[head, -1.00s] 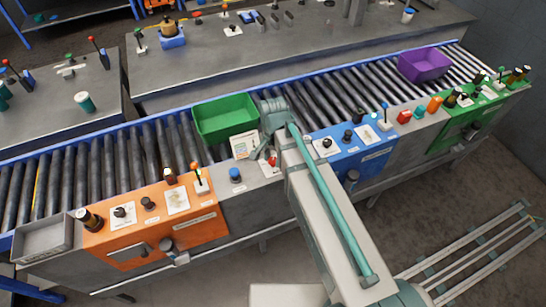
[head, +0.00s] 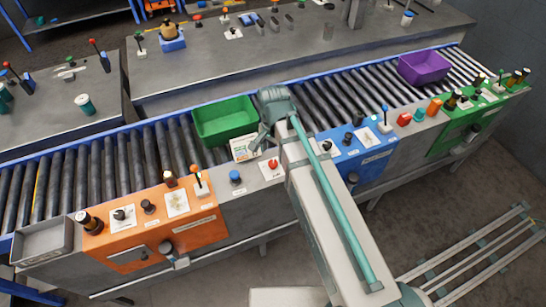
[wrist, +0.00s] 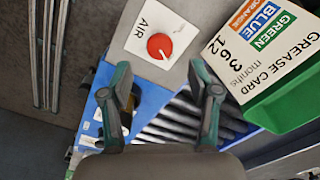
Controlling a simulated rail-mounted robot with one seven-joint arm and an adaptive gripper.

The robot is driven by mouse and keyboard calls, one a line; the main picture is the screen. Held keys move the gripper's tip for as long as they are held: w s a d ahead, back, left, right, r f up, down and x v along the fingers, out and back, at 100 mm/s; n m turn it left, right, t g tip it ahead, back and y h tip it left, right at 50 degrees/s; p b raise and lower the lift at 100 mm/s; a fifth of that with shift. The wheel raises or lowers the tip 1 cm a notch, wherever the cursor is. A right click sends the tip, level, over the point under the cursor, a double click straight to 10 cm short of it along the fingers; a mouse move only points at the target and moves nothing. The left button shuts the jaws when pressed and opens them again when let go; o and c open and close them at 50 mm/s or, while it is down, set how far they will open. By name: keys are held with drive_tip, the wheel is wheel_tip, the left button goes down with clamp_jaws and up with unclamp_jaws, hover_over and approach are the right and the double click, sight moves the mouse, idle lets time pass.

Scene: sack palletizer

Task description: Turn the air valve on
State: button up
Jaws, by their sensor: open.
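The air valve is a red round knob (wrist: 159,46) with a white pointer mark, on a white plate labelled AIR (wrist: 140,30). In the wrist view the mark points down and slightly right, away from the lettering. In the head view the red knob (head: 273,164) sits on the grey panel between the orange and blue sections. My gripper (wrist: 160,72) is open and empty, its fingertips just below the knob in the wrist view and apart from it. In the head view my gripper (head: 260,139) is up and left of the knob, by the conveyor edge.
A grease card (wrist: 254,50) stands beside the valve plate, in front of the green bin (head: 225,120) on the roller conveyor. A blue-capped button (head: 236,176) is left of the valve. The blue panel (head: 362,158) with several controls is to the right.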

sight(273, 163)
wheel_tip(273, 163, up, 7)
drive_tip(key=shift+f, duration=0.15)
idle(0.5)
